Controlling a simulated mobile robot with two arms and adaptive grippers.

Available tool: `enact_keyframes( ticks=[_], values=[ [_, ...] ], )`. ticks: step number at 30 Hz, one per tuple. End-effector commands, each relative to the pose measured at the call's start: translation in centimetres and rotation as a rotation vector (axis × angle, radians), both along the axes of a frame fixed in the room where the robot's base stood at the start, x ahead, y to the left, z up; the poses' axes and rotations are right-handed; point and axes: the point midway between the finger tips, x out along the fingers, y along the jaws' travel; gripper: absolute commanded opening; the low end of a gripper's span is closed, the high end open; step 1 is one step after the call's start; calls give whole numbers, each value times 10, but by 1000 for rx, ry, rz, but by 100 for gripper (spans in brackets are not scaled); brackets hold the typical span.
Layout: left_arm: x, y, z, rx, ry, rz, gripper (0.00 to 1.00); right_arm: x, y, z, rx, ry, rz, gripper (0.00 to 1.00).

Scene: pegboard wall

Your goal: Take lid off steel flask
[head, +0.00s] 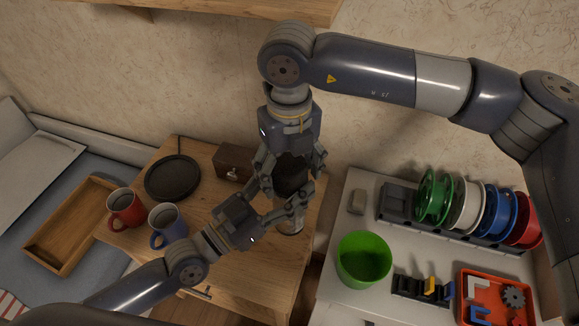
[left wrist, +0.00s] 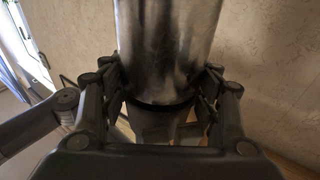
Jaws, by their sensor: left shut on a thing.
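The steel flask (head: 289,226) stands upright on the wooden table, its shiny lower body showing below my left gripper. Its dark upper part (head: 291,172), which looks like the lid, shows between the two grippers. My left gripper (head: 287,196) reaches in from the lower left and is shut around the flask. In the left wrist view the metal flask (left wrist: 165,45) fills the space between the fingers, with a dark band around it. My right gripper (head: 292,158) points down from above, its fingers on both sides of the dark top; whether they touch it is hidden.
On the table are a dark round plate (head: 172,178), a red mug (head: 125,208), a blue mug (head: 168,227) and a brown box (head: 232,163). A white surface at right holds a green cup (head: 363,259), several spools (head: 468,208) and a red tray (head: 462,312).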

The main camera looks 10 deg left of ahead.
Motion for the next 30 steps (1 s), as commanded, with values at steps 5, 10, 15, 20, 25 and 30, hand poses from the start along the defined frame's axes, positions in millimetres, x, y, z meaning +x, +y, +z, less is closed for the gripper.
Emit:
enact_keyframes(
  ticks=[5, 10, 15, 20, 25, 30],
  values=[
    [0, 0, 4, -6, -7, 1, 0, 0, 0, 0, 0, 0, 0, 28],
    [0, 0, 4, -6, -7, 1, 0, 0, 0, 1, 0, 0, 34, 28],
    [0, 0, 4, -6, -7, 1, 0, 0, 0, 1, 0, 0, 209, 28],
    [0, 0, 4, -6, -7, 1, 0, 0, -1, 1, 1, 0, 290, 28],
    [1, 0, 4, -6, -7, 1, 0, 0, -1, 1, -1, 0, 290, 28],
    [1, 0, 4, -6, -7, 2, 0, 1, -1, 0, -1, 0, 288, 76]
  ],
)
